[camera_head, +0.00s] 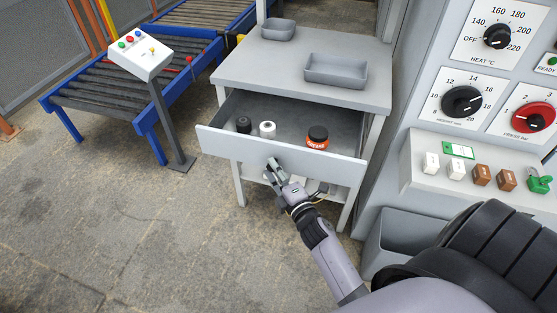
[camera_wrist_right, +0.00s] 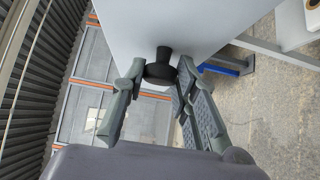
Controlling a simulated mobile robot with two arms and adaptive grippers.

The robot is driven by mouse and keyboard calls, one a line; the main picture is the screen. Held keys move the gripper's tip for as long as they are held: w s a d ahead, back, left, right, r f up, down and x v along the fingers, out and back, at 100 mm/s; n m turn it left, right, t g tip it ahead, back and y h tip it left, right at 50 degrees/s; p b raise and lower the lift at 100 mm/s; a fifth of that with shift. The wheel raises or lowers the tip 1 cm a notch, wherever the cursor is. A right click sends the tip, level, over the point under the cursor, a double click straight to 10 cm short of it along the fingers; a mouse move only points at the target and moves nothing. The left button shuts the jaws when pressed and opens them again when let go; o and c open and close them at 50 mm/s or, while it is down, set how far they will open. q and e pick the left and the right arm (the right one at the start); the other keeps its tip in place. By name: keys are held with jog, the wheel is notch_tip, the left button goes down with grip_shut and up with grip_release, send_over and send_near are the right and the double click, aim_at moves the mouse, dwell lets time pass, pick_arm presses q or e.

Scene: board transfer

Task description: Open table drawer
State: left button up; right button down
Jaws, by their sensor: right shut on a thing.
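The grey table (camera_head: 300,55) stands in the upper middle of the head view. Its drawer (camera_head: 245,146) is pulled out, and its inside shows. In the drawer are a dark cylinder (camera_head: 243,124), a white roll (camera_head: 267,129) and an orange jar with a black lid (camera_head: 317,138). My right gripper (camera_head: 275,172) is at the middle of the drawer's front. In the right wrist view, its two fingers stand either side of a black knob (camera_wrist_right: 160,72) on the drawer front, and it is shut on the knob. My left gripper is in neither view.
Two grey trays sit on the tabletop, a small one (camera_head: 278,30) and a larger one (camera_head: 336,71). A control panel with dials (camera_head: 462,102) is at the right, above a grey bin (camera_head: 408,235). A blue-framed roller conveyor (camera_head: 110,100) and a button post (camera_head: 165,115) stand left. The floor at lower left is clear.

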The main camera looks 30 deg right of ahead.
jog(key=shift+s+a, duration=0.9)
jog(key=shift+a, duration=0.2)
jog(key=c, duration=1.3)
grip_release()
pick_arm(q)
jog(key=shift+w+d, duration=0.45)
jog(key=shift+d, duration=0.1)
